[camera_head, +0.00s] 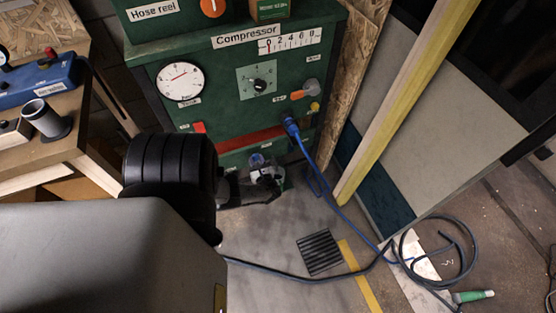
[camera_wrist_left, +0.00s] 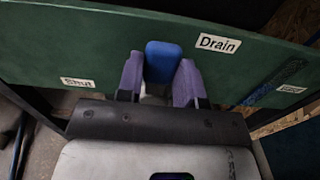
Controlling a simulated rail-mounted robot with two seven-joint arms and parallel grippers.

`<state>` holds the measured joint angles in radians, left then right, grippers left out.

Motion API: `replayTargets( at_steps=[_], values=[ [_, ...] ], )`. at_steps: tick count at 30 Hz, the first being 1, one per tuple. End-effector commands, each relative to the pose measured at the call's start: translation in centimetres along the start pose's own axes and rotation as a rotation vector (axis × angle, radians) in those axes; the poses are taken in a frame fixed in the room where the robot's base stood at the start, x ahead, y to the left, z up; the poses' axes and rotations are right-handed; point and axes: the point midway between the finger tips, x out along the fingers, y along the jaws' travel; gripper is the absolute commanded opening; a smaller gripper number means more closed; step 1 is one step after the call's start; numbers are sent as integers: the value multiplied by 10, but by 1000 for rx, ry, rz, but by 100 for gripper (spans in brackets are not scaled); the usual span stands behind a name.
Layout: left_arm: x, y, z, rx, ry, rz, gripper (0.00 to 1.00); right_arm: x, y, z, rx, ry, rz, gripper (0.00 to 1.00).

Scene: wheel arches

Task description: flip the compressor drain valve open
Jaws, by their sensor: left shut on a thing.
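The green compressor (camera_head: 225,95) stands at the back in the head view. The drain valve's blue handle (camera_wrist_left: 163,60) shows in the left wrist view at the green panel's lower edge, beside the "Drain" label (camera_wrist_left: 218,43). A "Shut" label (camera_wrist_left: 77,82) is to its left. My left gripper (camera_wrist_left: 160,78) has its two purple fingers on either side of the blue handle and is shut on it. In the head view my left gripper (camera_head: 266,182) is low at the compressor's front, and the handle is mostly hidden there. My right gripper is not in view.
A blue hose (camera_head: 325,190) hangs from the compressor's front to the right of my gripper. A leaning wooden post (camera_head: 405,100) stands farther right. A dark hose coil (camera_head: 440,255) and a floor grate (camera_head: 320,252) are on the floor. A workbench (camera_head: 60,130) is at left.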

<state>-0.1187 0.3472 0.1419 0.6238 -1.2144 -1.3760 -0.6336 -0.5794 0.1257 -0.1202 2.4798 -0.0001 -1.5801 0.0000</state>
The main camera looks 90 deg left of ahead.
Motion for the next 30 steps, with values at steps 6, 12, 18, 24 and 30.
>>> replayTargets(
  at_steps=[6,12,18,24,30],
  values=[
    [0,0,0,4,0,-1,39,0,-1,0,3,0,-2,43],
    [0,0,0,3,0,-1,58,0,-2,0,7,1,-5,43],
    [0,0,0,2,1,-1,60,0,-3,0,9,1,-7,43],
    [-11,0,0,2,3,-1,60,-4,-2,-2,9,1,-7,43],
    [-46,0,1,2,4,-2,60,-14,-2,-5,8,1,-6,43]
  ],
)
